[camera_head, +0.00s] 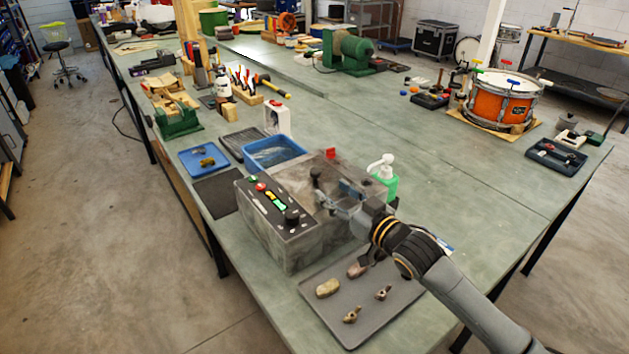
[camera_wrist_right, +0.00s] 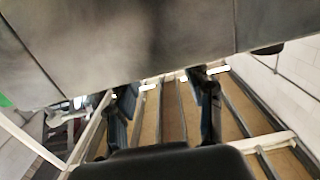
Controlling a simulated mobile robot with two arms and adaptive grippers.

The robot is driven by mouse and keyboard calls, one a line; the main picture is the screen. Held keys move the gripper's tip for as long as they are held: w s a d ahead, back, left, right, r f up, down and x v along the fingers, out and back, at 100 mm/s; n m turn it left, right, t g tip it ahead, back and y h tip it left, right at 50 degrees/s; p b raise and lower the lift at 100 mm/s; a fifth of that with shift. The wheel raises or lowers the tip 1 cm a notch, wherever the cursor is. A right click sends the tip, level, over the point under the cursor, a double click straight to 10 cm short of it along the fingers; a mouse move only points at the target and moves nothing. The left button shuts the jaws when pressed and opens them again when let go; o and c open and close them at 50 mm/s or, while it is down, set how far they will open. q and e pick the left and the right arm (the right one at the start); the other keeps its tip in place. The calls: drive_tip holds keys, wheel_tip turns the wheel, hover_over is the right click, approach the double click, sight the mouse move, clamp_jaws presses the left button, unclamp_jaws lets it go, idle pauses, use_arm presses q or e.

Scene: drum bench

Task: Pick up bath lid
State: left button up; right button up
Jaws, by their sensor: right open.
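The grey bath (camera_head: 312,245) is a box with a dark control panel on its front, standing on the green bench. The bath lid (camera_head: 290,182) appears as its grey top, with a dark upright knob (camera_head: 317,173) on it. My right gripper (camera_head: 338,197) reaches in from the right over the bath's top, close to the knob, and covers part of the lid. It is open and nothing shows between its fingers. In the right wrist view the open fingers (camera_wrist_right: 165,100) are apart, with a blurred grey surface beyond them. My left gripper is not in view.
A blue tub (camera_head: 272,153) stands behind the bath. A green bottle with a white pump (camera_head: 384,180) is close to my right gripper. A grey tray (camera_head: 335,316) with several small parts lies in front. The bench right of the bottle is mostly clear.

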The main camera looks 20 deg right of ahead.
sight(321, 186)
drive_tip(key=shift+w+a, duration=0.2)
drive_tip(key=shift+w, duration=0.4)
drive_tip(key=x, duration=0.2)
drive_tip(key=p+x, duration=0.1)
drive_tip(key=x, duration=0.1)
drive_tip(key=shift+w+d+r, duration=0.15)
drive_tip(key=shift+d+r, duration=0.05)
drive_tip(key=shift+d, duration=0.1)
drive_tip(key=shift+w+a+f, duration=0.1)
drive_tip(key=shift+w+a, duration=0.1)
drive_tip(key=shift+w, duration=0.3)
drive_tip(key=shift+c, duration=0.6)
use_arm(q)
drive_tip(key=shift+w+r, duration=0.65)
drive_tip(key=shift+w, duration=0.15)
use_arm(e)
clamp_jaws()
